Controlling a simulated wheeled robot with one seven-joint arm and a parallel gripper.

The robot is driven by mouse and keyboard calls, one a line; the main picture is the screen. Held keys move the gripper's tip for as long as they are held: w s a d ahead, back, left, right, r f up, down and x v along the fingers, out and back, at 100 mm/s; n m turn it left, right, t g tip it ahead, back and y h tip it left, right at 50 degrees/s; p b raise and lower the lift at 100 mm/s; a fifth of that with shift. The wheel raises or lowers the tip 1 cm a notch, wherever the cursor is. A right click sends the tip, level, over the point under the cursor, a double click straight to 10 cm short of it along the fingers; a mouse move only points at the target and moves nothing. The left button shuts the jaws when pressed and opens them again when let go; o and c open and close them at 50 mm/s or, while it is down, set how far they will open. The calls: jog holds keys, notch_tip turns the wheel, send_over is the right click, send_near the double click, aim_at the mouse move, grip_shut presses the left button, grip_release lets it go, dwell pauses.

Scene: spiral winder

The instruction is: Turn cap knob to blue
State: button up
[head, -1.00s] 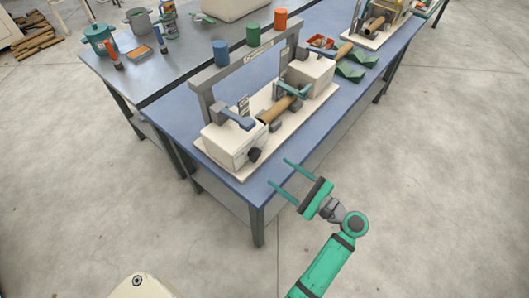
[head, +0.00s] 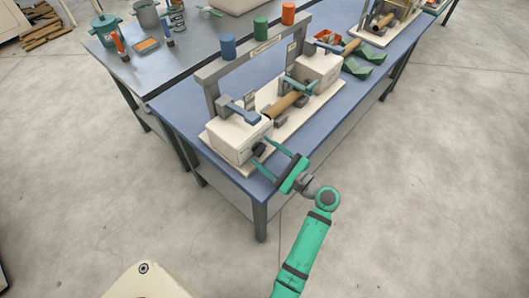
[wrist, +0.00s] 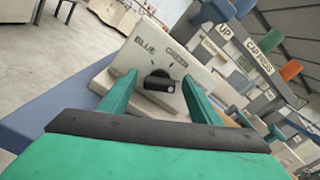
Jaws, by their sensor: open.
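The cap knob (wrist: 158,78) is a small black knob on the front face of a white box (wrist: 178,68). In the wrist view, the label BLUE is above it to the left and GREEN is above it to the right. I cannot tell which label the knob points at. In the head view, the knob (head: 259,149) shows as a dark spot at the box's near end. My gripper (head: 261,152) is open, with its green fingers pointing at that face. In the wrist view, my gripper (wrist: 158,82) has one finger on each side of the knob; contact cannot be told.
The winder stands on a cream base (head: 290,122) on a blue table (head: 180,106). A grey frame (head: 245,62) with blue, green and orange cylinders on top stands behind it. A blue lever (head: 240,111) sits on the box. The floor in front is clear.

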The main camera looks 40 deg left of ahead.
jog(key=shift+c, duration=0.6)
jog(key=c, duration=1)
jog(key=shift+o, duration=0.4)
jog(key=shift+n, duration=0.3)
jog(key=n, duration=0.4)
jog(key=shift+s+f+n, duration=0.1)
jog(key=shift+n, duration=0.3)
jog(key=n, duration=0.5)
jog(key=shift+f, duration=0.15)
jog(key=n, duration=0.6)
jog(key=shift+f+n, duration=0.2)
jog(key=shift+n, duration=0.2)
jog(key=n, duration=0.6)
jog(key=shift+f+n, duration=0.15)
jog(key=shift+n, duration=0.15)
